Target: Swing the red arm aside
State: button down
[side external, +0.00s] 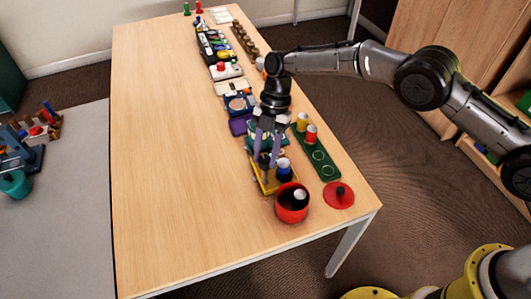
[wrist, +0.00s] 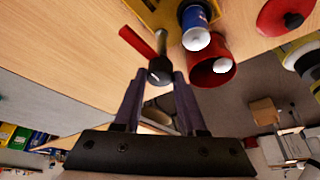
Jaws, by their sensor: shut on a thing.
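The red arm (wrist: 138,41) shows in the wrist view as a short red bar, with a black knob (wrist: 160,70) near its end. It is by the yellow base (wrist: 153,10), which also shows in the side view (side external: 262,187). My gripper (wrist: 160,76) is shut on the black knob, one finger on each side of it. In the side view my gripper (side external: 267,160) points down over the yellow base, and its fingers hide the red arm there. A blue cylinder (wrist: 193,18) with a white end stands on the base, close to the fingers.
A red cup (side external: 291,212) stands just in front of the base, with a red lid (side external: 339,199) to its right. A green board (side external: 322,165) with yellow and red cylinders lies to the right. Several objects line the table behind. The table's left side (side external: 170,150) is clear.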

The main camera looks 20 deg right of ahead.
jog(key=shift+c, duration=2.4)
grip_release()
jog(key=v, duration=1.4)
jog(key=shift+f, duration=0.1)
